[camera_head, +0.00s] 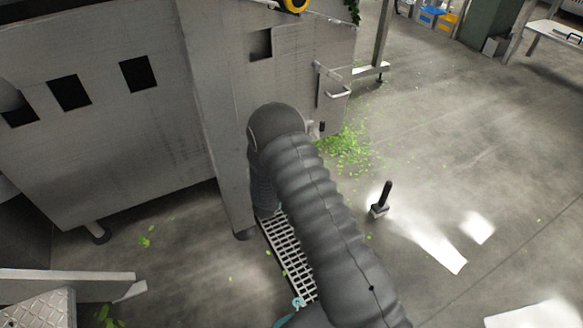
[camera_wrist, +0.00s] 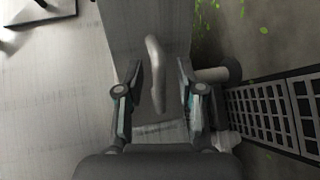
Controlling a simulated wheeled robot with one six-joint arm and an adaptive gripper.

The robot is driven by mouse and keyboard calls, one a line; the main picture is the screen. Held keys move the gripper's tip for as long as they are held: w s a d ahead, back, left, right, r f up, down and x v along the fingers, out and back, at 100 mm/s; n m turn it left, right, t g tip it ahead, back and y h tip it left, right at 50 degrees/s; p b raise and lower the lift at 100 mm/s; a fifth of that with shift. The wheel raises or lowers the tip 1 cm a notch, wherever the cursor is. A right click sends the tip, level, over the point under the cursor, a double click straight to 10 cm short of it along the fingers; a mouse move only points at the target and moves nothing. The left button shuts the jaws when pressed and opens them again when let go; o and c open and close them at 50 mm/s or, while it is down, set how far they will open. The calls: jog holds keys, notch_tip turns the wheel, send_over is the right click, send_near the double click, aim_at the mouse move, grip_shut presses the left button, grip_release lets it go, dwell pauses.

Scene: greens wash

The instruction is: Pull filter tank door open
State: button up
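The filter tank (camera_head: 215,90) is a large grey metal body at the left and middle of the head view. Which panel is its door, I cannot tell for sure. In the wrist view a pale curved handle (camera_wrist: 156,70) stands in front of a grey metal face (camera_wrist: 120,20). My gripper (camera_wrist: 159,72) is open, with one finger on each side of the handle and visible gaps between. How deep the handle sits between the fingers is unclear. In the head view my own arm hides my gripper and this handle.
A floor grate (camera_head: 287,255) lies beside the tank and also shows in the wrist view (camera_wrist: 275,112). Green leaf scraps (camera_head: 348,150) litter the floor. A small dark post (camera_head: 382,200) stands at right. The floor beyond it is mostly clear.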

jog(key=v, duration=1.2)
